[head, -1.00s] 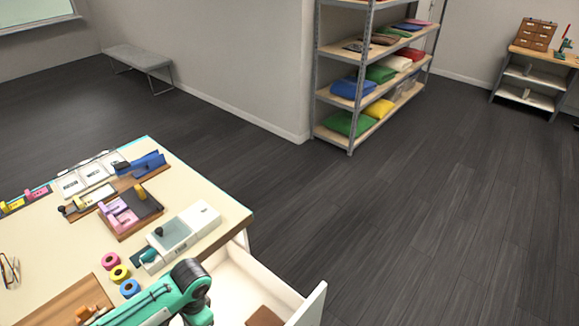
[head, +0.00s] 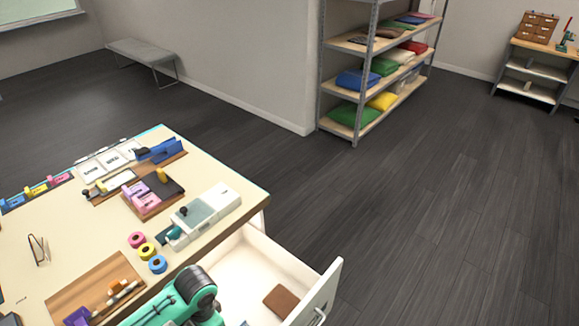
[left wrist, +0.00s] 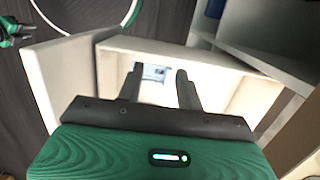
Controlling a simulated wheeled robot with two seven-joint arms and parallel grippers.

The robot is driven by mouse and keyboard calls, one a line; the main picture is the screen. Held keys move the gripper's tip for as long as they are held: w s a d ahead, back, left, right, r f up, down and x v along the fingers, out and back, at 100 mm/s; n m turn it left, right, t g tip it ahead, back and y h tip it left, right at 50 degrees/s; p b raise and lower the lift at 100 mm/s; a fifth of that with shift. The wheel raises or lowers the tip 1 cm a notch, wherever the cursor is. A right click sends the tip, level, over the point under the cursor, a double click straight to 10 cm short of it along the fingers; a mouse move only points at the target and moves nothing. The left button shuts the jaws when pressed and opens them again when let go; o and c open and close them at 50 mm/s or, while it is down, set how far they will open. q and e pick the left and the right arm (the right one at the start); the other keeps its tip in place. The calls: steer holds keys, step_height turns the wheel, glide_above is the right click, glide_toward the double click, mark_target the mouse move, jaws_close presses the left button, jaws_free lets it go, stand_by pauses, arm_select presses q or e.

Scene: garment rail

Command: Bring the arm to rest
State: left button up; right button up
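My left gripper (left wrist: 160,88) shows in the left wrist view with its two dark fingers apart and nothing held between them. Behind the fingers are the pale walls of a box-like space, probably the open drawer. A small bluish-white item (left wrist: 152,73) shows past the fingertips; I cannot tell what it is. In the head view a green and black arm link of mine (head: 190,295) shows at the bottom, beside the open drawer; no gripper is visible there. My right gripper is in neither view.
The white drawer (head: 328,290) stands open from the table (head: 90,235), with a brown item (head: 281,301) inside. Tape rolls (head: 147,251), a wooden tray (head: 100,275) and desk goods crowd the tabletop. Floor right of the drawer is clear up to the shelf rack (head: 355,128).

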arm_select(q)
steer(key=s+d+r+n+t+h, duration=0.2)
steer(key=s+d+r+t+h, duration=0.15)
steer(key=s+d, duration=0.2)
steer(key=s+a+r+n+t+y, duration=0.25)
steer(key=s+a+r+n, duration=0.2)
steer(key=s+a, duration=0.3)
step_height(320, 180, down, 34)
steer(key=w+f+g+b, duration=0.1)
steer(key=g+b, duration=0.1)
steer(key=b, duration=0.3)
steer(key=s+a+f+b, duration=0.2)
steer(key=s+f, duration=0.8)
steer(key=f, duration=0.3)
steer(key=s+a+f+g+b, duration=0.1)
steer(key=s+f+b, duration=0.2)
steer(key=s+f, duration=0.6)
step_height(320, 180, down, 4)
steer(key=shift+s+a+r+m+g, duration=0.15)
steer(key=shift+s+a+m+g, duration=0.15)
steer(key=shift+s+a+m, duration=0.1)
